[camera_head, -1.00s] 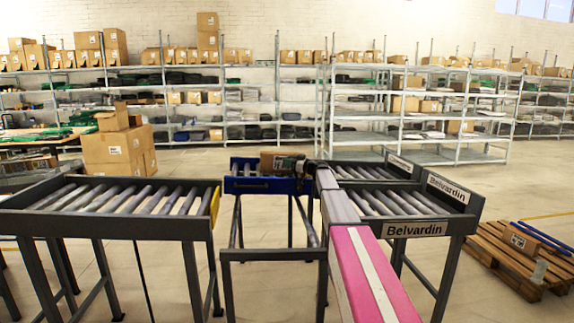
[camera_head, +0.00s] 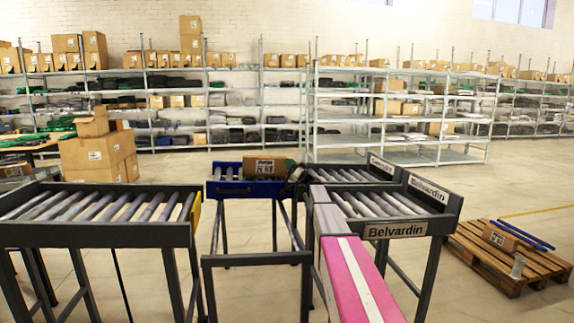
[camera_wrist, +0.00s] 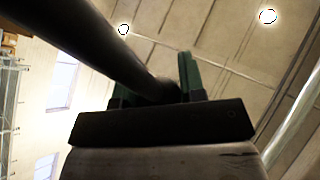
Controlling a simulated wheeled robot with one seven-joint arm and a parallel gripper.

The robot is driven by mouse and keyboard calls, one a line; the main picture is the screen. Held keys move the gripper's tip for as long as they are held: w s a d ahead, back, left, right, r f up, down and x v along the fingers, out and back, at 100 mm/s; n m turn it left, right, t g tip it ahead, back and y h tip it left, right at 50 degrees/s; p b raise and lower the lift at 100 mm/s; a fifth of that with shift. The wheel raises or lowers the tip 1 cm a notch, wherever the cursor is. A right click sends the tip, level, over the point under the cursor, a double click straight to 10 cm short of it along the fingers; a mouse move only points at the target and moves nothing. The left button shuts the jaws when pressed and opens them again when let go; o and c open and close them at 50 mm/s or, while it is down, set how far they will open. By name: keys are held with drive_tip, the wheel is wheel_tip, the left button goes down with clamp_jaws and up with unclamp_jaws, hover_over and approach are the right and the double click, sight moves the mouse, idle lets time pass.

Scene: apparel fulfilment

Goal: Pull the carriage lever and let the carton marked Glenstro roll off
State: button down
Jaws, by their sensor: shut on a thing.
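The blue-fronted roller carriage (camera_head: 228,189) stands in the middle of the head view, on a dark frame between the left conveyor and the right-hand lanes. A brown carton (camera_head: 262,167) with a printed label lies on its right part; the print is too small to read surely. My gripper (camera_head: 294,173) is at the carriage's right front corner, beside the carton. In the wrist view its green fingers (camera_wrist: 155,92) are closed around a dark bar, the lever (camera_wrist: 95,45), which runs to the upper left.
A roller conveyor (camera_head: 100,232) with a yellow end piece stands at the left. Roller lanes at the right carry a Belvardin sign (camera_head: 395,230); a farther lane's sign (camera_head: 382,166) is hard to read. A pallet (camera_head: 480,258) lies on the floor at the right.

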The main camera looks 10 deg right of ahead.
drive_tip(key=shift+d, duration=0.1)
idle(0.3)
drive_tip(key=c, duration=0.7)
unclamp_jaws()
